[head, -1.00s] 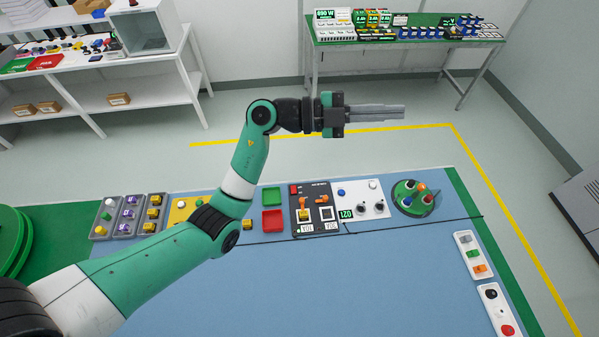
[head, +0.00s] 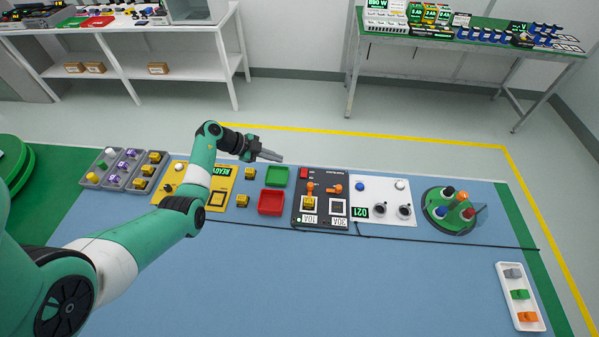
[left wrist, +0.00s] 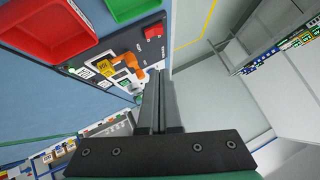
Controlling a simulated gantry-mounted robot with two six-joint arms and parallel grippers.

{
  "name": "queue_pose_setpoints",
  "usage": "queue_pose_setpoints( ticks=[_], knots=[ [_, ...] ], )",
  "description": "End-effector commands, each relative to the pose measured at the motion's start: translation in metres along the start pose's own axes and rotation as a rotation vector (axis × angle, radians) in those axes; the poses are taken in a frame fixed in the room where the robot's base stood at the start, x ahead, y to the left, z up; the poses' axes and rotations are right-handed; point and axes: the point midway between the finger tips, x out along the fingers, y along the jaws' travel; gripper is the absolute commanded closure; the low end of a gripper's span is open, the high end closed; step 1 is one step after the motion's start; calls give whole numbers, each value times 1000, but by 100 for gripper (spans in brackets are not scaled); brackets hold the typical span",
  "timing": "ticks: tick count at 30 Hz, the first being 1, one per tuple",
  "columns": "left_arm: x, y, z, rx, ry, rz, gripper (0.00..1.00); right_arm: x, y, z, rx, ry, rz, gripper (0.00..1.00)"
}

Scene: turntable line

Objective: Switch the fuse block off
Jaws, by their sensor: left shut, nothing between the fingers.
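The fuse block (head: 322,222) is a black panel on the blue table, with slots labelled 10A and 30A. It has two orange levers, a left one (head: 310,189) and a right one (head: 335,189). A yellow piece (head: 309,204) sits in the 10A slot; the white-framed 30A slot (head: 338,208) looks empty. My left gripper (head: 280,158) is shut and empty, left of and beyond the block in the head view. In the left wrist view, its fingers (left wrist: 158,85) overlap the block's edge beside an orange lever (left wrist: 129,60); contact cannot be told.
A green tray (head: 277,176) and red tray (head: 271,202) lie left of the block. A white panel (head: 383,188) with knobs adjoins its right side. A round green turntable (head: 432,222) stands further right.

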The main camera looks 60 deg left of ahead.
Motion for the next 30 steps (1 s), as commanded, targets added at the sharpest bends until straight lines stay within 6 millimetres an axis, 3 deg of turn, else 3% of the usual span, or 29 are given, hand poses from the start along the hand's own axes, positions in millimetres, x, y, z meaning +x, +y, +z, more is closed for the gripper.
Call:
queue_pose_setpoints(
  ticks=[5, 10, 24, 30],
  knots=[
    [0, -1, -1, 2, 1, 0, 100, 0, 0, 0, 0, 0, 0, 100],
    [14, 0, 0, 4, 2, 1, 100, -6, 0, 6, 0, 0, 0, 100],
    [112, 3, 8, 3, 1, 0, 100, -58, 0, 54, 0, 0, 0, 100],
    [127, 1, 25, 2, 1, -1, 100, -76, 0, 71, 0, -1, 0, 100]
  ],
)
